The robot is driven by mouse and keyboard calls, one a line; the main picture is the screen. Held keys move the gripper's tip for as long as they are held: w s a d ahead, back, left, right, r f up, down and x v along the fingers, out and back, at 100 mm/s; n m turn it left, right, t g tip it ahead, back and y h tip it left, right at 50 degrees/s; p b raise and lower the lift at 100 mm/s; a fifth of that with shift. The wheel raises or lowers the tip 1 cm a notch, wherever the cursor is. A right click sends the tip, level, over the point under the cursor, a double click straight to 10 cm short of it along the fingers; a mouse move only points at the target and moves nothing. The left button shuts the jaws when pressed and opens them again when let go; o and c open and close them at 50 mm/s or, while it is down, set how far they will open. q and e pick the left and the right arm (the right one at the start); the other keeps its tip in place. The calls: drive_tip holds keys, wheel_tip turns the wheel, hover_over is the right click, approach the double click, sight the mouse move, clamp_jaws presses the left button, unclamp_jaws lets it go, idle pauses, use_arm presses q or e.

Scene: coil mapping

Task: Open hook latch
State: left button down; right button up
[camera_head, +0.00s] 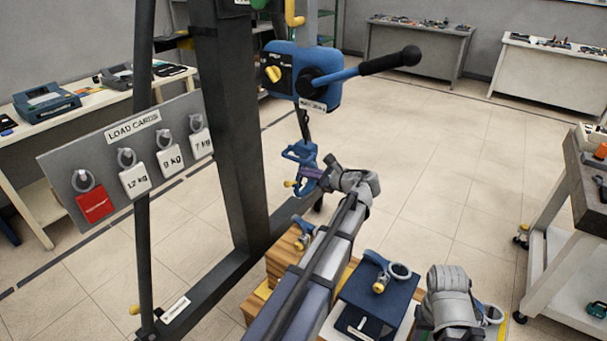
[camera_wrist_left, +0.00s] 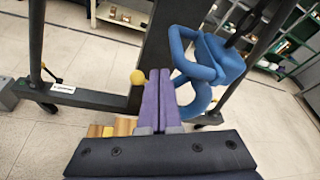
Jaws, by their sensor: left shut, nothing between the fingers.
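The blue hook (camera_head: 301,153) hangs below the blue hoist body (camera_head: 305,75). In the left wrist view the hook (camera_wrist_left: 207,62) is large, just beyond and right of my fingertips. A small yellow knob (camera_head: 290,184) shows at the hook's lower left; a yellow ball (camera_wrist_left: 137,77) also shows left of my fingertips in the wrist view. My left gripper (camera_head: 312,173) has purple fingers, shut together and empty, close beside the hook's lower part. Whether they touch it I cannot tell. The latch itself is not clearly distinguishable.
A dark upright post (camera_head: 230,130) stands left of the hook, with a load cards board (camera_head: 125,155) on its left. A blue block with a ring (camera_head: 375,290) and wooden blocks (camera_head: 285,258) lie below. A cart (camera_head: 565,260) stands at right. Open floor lies beyond.

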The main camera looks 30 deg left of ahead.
use_arm(q)
drive_tip(key=p+v, duration=0.3)
drive_tip(key=v, duration=0.7)
drive_tip(key=shift+d+f, duration=0.3)
drive_tip(key=shift+f, duration=0.05)
drive_tip(key=shift+w, duration=0.15)
